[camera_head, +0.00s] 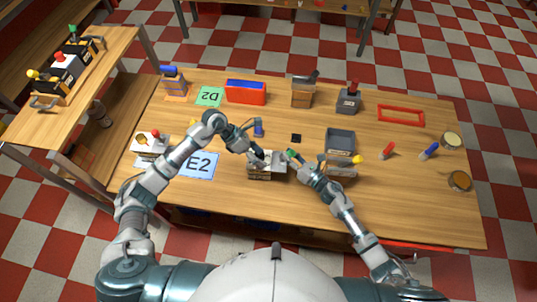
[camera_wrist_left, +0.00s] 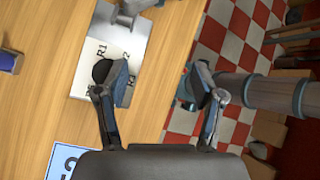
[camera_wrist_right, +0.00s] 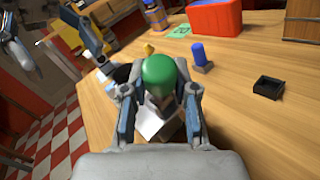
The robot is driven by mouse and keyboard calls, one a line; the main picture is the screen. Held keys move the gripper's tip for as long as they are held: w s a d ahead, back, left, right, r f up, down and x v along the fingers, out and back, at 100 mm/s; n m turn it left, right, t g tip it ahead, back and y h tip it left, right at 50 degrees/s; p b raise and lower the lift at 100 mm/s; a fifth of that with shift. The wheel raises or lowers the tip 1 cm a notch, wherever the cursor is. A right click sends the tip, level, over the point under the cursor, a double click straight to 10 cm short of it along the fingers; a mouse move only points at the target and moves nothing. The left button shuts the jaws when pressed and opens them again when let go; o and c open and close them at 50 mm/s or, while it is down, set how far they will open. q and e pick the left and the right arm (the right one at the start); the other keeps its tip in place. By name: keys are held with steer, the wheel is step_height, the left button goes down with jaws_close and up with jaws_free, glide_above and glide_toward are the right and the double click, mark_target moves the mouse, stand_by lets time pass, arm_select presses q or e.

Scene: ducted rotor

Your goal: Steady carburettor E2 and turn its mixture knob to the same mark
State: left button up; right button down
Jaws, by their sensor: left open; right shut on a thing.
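A pale block with a grey metal top (camera_head: 260,173) stands at the table's front middle. In the left wrist view this block (camera_wrist_left: 110,50) shows R1 and R2 marks and a round black knob (camera_wrist_left: 102,71). My left gripper (camera_head: 257,158) is open there; one finger is beside the black knob, while bare table shows between the fingers (camera_wrist_left: 160,82). My right gripper (camera_wrist_right: 158,98) is shut on a green rounded knob (camera_wrist_right: 158,76), above a metal piece (camera_wrist_right: 158,122). The blue E2 card (camera_head: 199,164) lies left of the block. I cannot read E2 on the block itself.
A white device with a red knob (camera_head: 152,144) stands left of the card. A blue-topped peg (camera_head: 258,128) and a small black tray (camera_head: 296,138) lie behind. The front edge is close.

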arm_select(q)
steer(key=s+d+n+h, duration=0.4)
steer(key=s+n+h, duration=0.15)
steer(key=n, duration=0.25)
steer(key=n+t+y, duration=0.2)
steer(key=n+t, duration=1.3)
steer(key=n, duration=1.8)
glide_toward(259, 156)
steer(key=shift+h, duration=0.25)
steer(key=x, duration=0.3)
steer(key=f+x, duration=0.1)
steer(key=x, duration=0.6)
steer(key=shift+w+f, duration=0.3)
steer(key=shift+w, duration=0.1)
steer(key=shift+a+n, duration=0.1)
steer(key=shift+n, duration=0.2)
steer(key=c, duration=1.2)
